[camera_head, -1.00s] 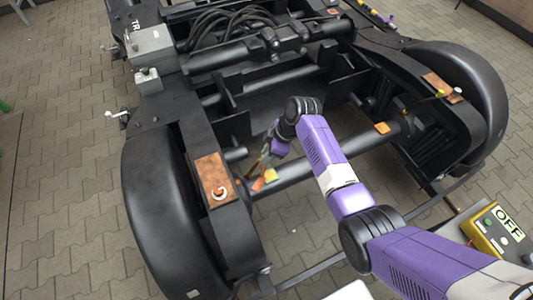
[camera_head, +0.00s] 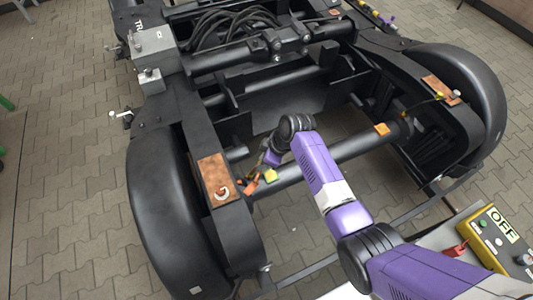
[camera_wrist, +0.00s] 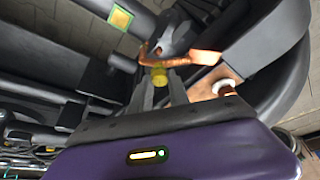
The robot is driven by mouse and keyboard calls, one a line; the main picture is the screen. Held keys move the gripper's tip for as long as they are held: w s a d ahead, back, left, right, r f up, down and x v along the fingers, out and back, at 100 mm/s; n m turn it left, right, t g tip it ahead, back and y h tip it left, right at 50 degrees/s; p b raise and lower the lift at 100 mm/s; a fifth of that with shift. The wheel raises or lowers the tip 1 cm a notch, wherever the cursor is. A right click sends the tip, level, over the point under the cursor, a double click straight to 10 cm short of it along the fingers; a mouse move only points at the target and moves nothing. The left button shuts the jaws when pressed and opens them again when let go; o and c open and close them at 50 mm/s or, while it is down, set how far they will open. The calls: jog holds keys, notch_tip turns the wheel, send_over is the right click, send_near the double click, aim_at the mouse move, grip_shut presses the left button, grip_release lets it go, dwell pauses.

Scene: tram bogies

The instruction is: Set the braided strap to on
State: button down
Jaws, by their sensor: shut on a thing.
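The braided strap (camera_wrist: 180,60) is copper-orange, with a flat lug at its right end and a yellow grip (camera_wrist: 159,76) in the wrist view. My gripper (camera_wrist: 160,88) is shut on that yellow grip. In the head view the strap's orange lug (camera_head: 250,187) shows just right of the copper plate (camera_head: 212,172), apart from it in the picture. A pale round stud (camera_head: 222,193) stands at the plate's lower end; in the wrist view the stud (camera_wrist: 223,87) lies below right of the lug. My gripper's fingertips are hard to make out in the head view.
A yellow-green patch (camera_head: 271,176) lies on the axle tube (camera_head: 335,155) close to my gripper. A second copper plate (camera_head: 438,86) and an orange patch (camera_head: 381,129) are on the right. Black wheels flank the frame. A yellow box (camera_head: 497,238) marked OFF stands lower right.

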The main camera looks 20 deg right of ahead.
jog(key=s+a+m+t+h+p, duration=0.1)
jog(key=a+m+p, duration=0.2)
jog(key=a+m, duration=0.2)
jog(key=shift+s+a+h, duration=0.15)
jog(key=shift+a+h, duration=0.15)
jog(key=shift+a, duration=0.4)
jog(key=c, duration=1.2)
grip_release()
jog(key=shift+a, duration=0.1)
jog(key=shift+c, duration=0.2)
jog(key=shift+r, duration=0.1)
jog(key=v, duration=0.7)
jog(key=shift+s+r, duration=0.15)
jog(key=shift+r, duration=0.1)
jog(key=shift+m, duration=0.3)
